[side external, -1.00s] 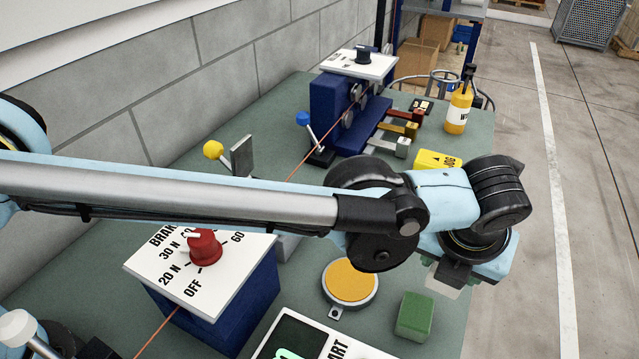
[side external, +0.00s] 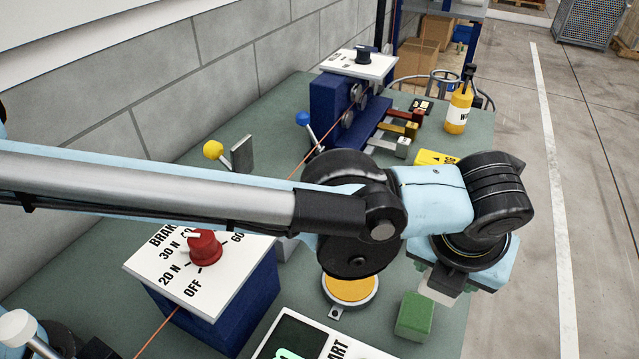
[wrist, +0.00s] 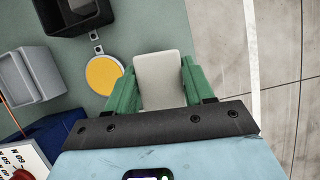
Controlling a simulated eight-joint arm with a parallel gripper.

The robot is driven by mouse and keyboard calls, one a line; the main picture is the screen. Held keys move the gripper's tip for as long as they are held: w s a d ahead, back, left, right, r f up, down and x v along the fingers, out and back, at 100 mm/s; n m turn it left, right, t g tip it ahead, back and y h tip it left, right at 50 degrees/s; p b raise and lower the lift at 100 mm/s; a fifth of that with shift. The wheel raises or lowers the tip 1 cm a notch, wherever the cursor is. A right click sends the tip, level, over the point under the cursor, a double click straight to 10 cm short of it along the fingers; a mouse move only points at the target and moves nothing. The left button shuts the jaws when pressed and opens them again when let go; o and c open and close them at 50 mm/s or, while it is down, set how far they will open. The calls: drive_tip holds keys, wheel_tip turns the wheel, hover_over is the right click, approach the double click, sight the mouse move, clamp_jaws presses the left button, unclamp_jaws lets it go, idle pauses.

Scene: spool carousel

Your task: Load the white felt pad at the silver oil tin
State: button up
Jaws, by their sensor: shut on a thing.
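The white felt pad (wrist: 158,82) is held between the green fingers of my gripper (wrist: 153,88) in the wrist view. The silver oil tin (side external: 352,303) is round with an amber-yellow face and stands on the green table, left of my gripper. My arm hides its far part in the side view. In the wrist view the tin (wrist: 104,75) lies just left of the pad, apart from it.
The brake box (side external: 205,262) with a red knob stands to the left. A yellow bottle (side external: 458,108) and a roller unit (side external: 335,105) stand farther back. A grey bin (wrist: 32,78) shows in the wrist view.

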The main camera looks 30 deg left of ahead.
hover_over(354, 272)
drive_tip(key=s, duration=0.1)
wheel_tip(354, 272, down, 2)
drive_tip(key=shift+s+f, duration=0.2)
drive_tip(key=shift+f, duration=2.7)
drive_tip(key=shift+f, duration=0.6)
drive_tip(key=shift+r, duration=0.1)
wheel_tip(354, 272, up, 7)
idle(0.6)
drive_tip(key=shift+a, duration=0.1)
idle(0.3)
